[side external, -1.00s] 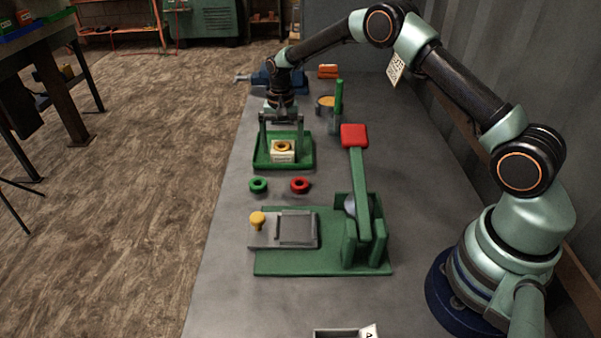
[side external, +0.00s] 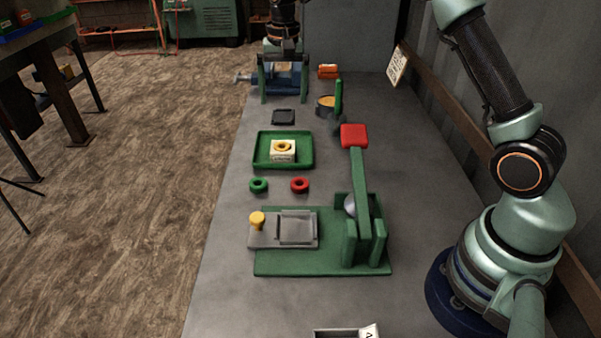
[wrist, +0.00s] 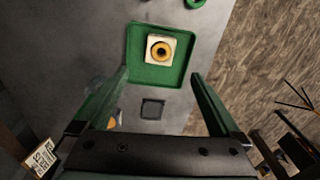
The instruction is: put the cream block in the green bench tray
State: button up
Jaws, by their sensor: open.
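In the wrist view the block (wrist: 150,55) lies in the tray (wrist: 137,74), near the side away from me. My gripper (side external: 284,97) is open and empty, raised above the bench behind the tray and apart from the block.
A dark square pad (side external: 283,117) lies behind the tray. A green ring (side external: 258,185) and a red ring (side external: 300,185) lie in front of it. The green jaw press with a red-topped lever (side external: 355,135) stands to the right. A blue vise (side external: 262,82) is behind.

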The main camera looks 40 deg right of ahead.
jog(key=s+a+r+n+t, duration=0.2)
jog(key=s+r+n+t, duration=0.15)
jog(key=s+r, duration=0.75)
jog(key=s+f+n, duration=0.1)
jog(key=s+n, duration=0.1)
jog(key=s, duration=0.4)
jog(key=s+a+f+n+t, duration=0.1)
jog(key=s+f+n, duration=0.1)
jog(key=s, duration=0.5)
jog(key=shift+s+f+n, duration=0.15)
jog(key=shift+f+n, duration=0.1)
jog(key=shift+n, duration=0.1)
jog(key=shift+t, duration=0.25)
